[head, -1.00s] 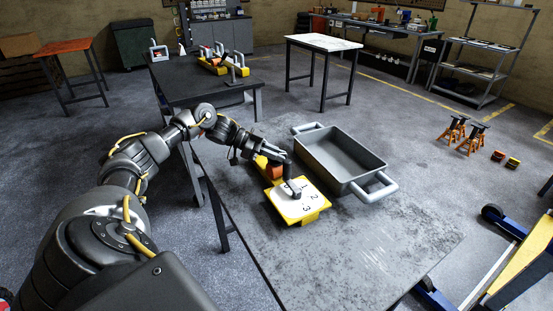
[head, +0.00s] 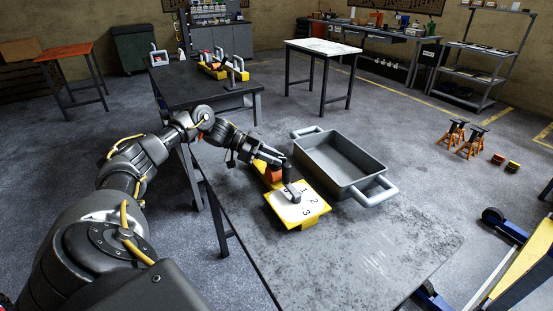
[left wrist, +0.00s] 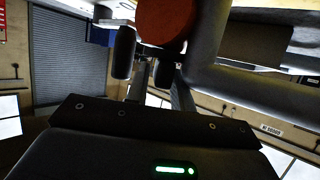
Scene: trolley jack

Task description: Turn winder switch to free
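The winder switch has a yellow base (head: 309,223) with a white dial plate (head: 285,210) marked 1, 2 and 3. It lies on the near grey table. A grey lever (head: 292,192) stands on the dial, by the upper edge, close to the 1. An orange round part (head: 273,175) sits behind the dial; a reddish-orange disc (left wrist: 165,20) shows in the left wrist view. My left gripper (head: 284,168) is at the lever's upper end; contact is unclear. Its fingers (left wrist: 143,62) look apart in the wrist view, beside a thick grey bar (left wrist: 212,45). My right gripper is out of view.
A grey tray (head: 345,187) with two side handles stands just right of the dial. The near table (head: 370,245) is clear in front. A dark table (head: 195,95) with other yellow-based switches is behind left. Orange jack stands (head: 470,143) are on the floor at right.

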